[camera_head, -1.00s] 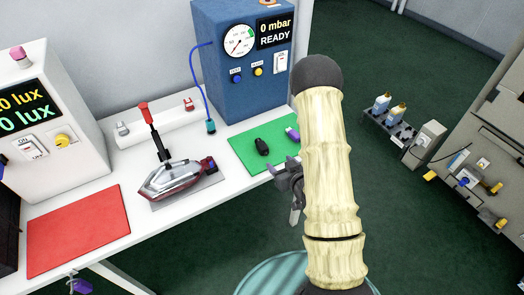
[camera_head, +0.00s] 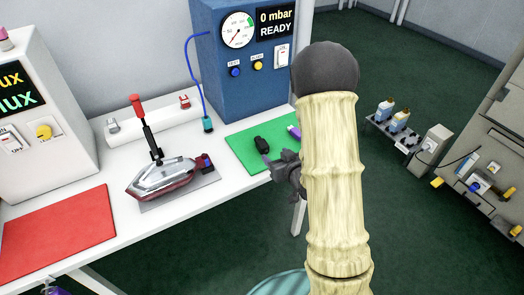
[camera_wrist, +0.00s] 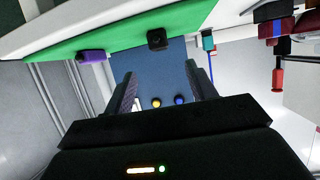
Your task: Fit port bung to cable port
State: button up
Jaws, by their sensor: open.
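A black stubby piece (camera_head: 262,144) and a purple piece (camera_head: 295,132) lie on the green mat (camera_head: 238,145); I cannot tell for sure which is the port bung. In the wrist view the black piece (camera_wrist: 157,39) and the purple piece (camera_wrist: 91,56) appear above the fingers. The tail lamp (camera_head: 160,181) sits in a clamp with a red-handled lever on a grey plate; its cable port cannot be made out. My gripper (camera_head: 272,168) is by the mat's front right edge, partly hidden by my arm. Its fingers (camera_wrist: 165,88) are apart with nothing between them.
The blue test box (camera_head: 235,95) reads 0 mbar READY, with a blue hose to a teal connector (camera_head: 207,124). A white lux box (camera_head: 45,110) and a red mat (camera_head: 60,232) are at left. A low bench with bottles (camera_head: 392,115) stands at right.

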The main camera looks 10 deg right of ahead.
aim_at(264, 144)
jog(key=p+x, duration=0.1)
jog(key=x, duration=0.6)
jog(key=shift+w, duration=0.15)
jog(key=shift+p+x, duration=0.4)
jog(key=shift+x, duration=2.3)
jog(key=shift+d, duration=0.1)
jog(key=c, duration=1.1)
jog(key=shift+o, duration=0.2)
jog(key=shift+r, duration=0.15)
notch_tip(264, 144, up, 10)
jog(key=shift+f, duration=0.15)
